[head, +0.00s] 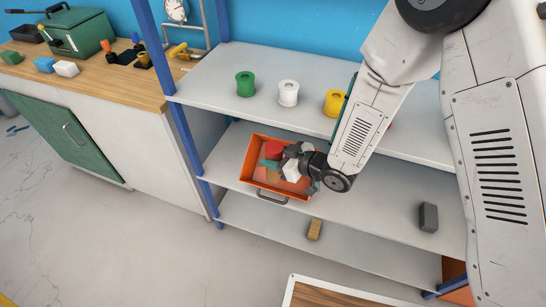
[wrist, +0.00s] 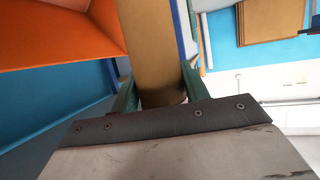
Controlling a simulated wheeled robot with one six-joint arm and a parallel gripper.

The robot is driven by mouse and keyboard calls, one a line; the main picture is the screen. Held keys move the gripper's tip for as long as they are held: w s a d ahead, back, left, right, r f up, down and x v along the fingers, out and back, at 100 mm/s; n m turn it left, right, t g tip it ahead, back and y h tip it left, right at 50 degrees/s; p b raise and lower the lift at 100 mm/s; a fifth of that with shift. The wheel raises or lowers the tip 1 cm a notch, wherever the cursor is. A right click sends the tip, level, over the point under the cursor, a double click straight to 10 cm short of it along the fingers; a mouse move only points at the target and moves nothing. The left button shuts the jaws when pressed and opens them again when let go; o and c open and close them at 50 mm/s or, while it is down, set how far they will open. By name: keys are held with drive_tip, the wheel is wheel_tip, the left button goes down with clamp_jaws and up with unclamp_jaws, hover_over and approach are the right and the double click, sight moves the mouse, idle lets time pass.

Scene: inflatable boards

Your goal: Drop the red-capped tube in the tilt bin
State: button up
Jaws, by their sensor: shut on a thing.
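The tilt bin (head: 248,176) is an orange open bin with a metal handle, on the middle shelf in the head view. The orange surface at the upper left of the wrist view (wrist: 60,30) looks like its wall. My gripper (head: 272,163) has its green fingers over the bin's opening. It is shut on a tan tube (wrist: 155,45), which shows between both fingers in the wrist view. A red cap (head: 274,147) shows by the fingertips in the head view. The fingers partly hide the tube body, and I cannot tell whether it touches the bin.
Green (head: 245,84), white (head: 288,93) and yellow (head: 335,103) spools stand on the upper shelf, close to my arm. A dark grey block (head: 428,217) and a wooden block (head: 314,229) lie on lower shelving. A blue post (head: 190,145) stands left of the bin.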

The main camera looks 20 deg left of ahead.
idle(0.4)
drive_tip(key=o, duration=1.1)
drive_tip(key=shift+o, duration=0.2)
drive_tip(key=v, duration=0.7)
drive_tip(key=shift+d, duration=0.35)
drive_tip(key=shift+s+r, duration=0.15)
